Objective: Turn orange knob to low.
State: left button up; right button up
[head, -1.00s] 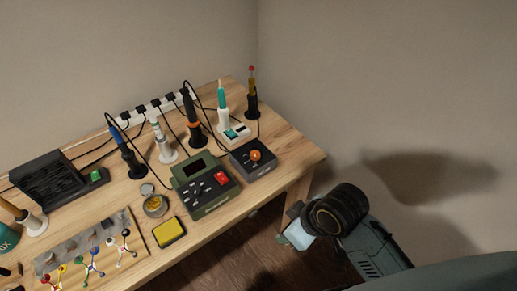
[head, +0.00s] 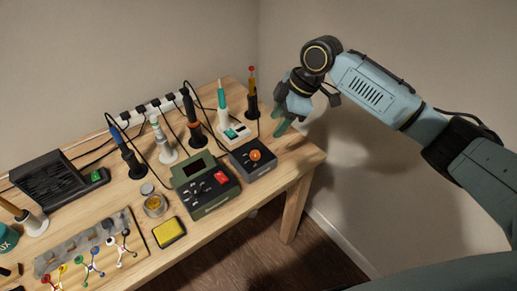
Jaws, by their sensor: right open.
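The orange knob (head: 255,155) sits on top of a small dark box (head: 254,170) near the right end of the wooden table. Its pointer setting is too small to read. My right gripper (head: 282,129) hangs over the table's right end, to the right of and behind the knob, apart from it. Its greenish fingers point down and left, open and empty. My left gripper is not in view.
Bare wood (head: 300,157) lies right of the box.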

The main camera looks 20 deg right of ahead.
aim_at(256, 153)
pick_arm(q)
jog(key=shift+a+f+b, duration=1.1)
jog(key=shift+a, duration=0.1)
pick_arm(e)
jog(key=x, duration=1.3)
jog(key=shift+f, duration=0.1)
jog(key=c, duration=0.9)
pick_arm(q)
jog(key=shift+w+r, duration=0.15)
pick_arm(e)
jog(key=shift+c, duration=0.5)
